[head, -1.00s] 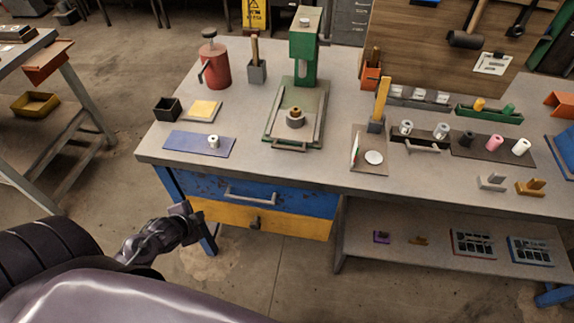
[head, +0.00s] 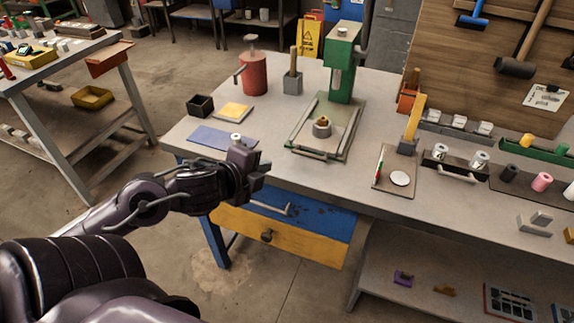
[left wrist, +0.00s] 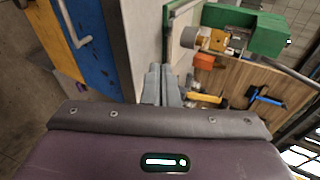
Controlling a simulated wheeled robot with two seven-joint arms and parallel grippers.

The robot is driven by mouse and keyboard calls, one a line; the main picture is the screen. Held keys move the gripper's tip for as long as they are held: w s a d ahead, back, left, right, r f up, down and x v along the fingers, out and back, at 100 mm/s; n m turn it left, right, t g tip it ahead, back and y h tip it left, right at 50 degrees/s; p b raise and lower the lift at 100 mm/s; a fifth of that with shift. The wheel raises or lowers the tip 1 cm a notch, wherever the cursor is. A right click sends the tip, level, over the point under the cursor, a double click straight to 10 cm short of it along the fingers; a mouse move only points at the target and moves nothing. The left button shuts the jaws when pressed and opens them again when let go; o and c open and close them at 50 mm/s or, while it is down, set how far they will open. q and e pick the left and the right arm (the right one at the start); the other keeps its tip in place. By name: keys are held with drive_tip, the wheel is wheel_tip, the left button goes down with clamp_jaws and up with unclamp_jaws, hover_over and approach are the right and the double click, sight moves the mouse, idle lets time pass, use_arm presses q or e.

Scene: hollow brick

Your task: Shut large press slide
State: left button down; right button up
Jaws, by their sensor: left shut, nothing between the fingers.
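The green press (head: 342,62) stands on the workbench. Its flat slide (head: 338,137) lies in a green-edged base, with a grey round holder and brass-coloured piece (head: 321,125) on it. The slide's bar handle (head: 306,153) is at the front end, near the bench edge. In the left wrist view the green press (left wrist: 245,28) lies sideways at the top. My left gripper (head: 256,164) is at the bench's front edge, left of the slide handle and apart from it. Its fingers (left wrist: 163,84) are together and empty. My right gripper is not in view.
A blue mat (head: 207,138) with a small white roll lies behind my left gripper. A blue drawer (head: 325,214) and yellow drawer (head: 310,243) are below. A red can (head: 253,74) and an upright-handled block (head: 292,83) stand left of the press. A small tray (head: 394,187) stands right.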

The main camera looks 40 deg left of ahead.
use_arm(q)
drive_tip(key=x, duration=0.9)
drive_tip(key=shift+w+r+b, duration=0.1)
drive_tip(key=shift+r+b, duration=0.2)
drive_tip(key=shift+b, duration=0.05)
drive_tip(key=shift+r+x, duration=0.2)
drive_tip(key=shift+x, duration=0.85)
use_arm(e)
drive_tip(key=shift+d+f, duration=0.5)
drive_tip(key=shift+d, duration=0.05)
use_arm(q)
drive_tip(key=shift+w, duration=0.1)
